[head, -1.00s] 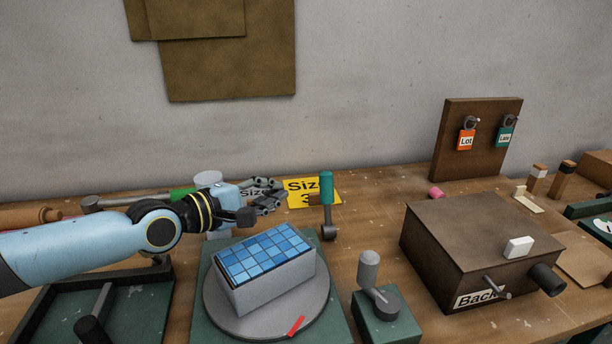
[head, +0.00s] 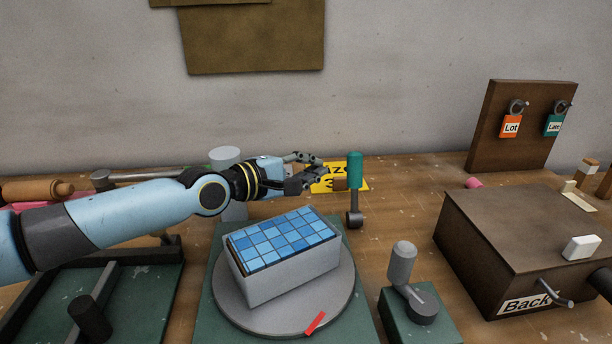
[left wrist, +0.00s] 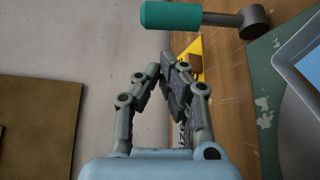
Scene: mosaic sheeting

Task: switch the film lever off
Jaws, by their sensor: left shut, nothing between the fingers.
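A lever with a teal handle (head: 355,172) stands upright on a dark grey pivot behind the turntable; it also shows across the top of the left wrist view (left wrist: 172,15). A second lever with a grey handle (head: 402,262) stands on a green block at the front. No label shows which one is the film lever. My left gripper (head: 320,172) is just left of the teal handle, apart from it. Its fingers (left wrist: 172,68) are shut and empty. My right gripper is not in view.
A box of blue tiles (head: 290,275) sits on a grey turntable (head: 345,295) below my left arm. A yellow size card (head: 358,185) lies behind my fingers. A brown box (head: 480,240) marked "Back" stands right. A tag board (head: 490,145) stands behind it.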

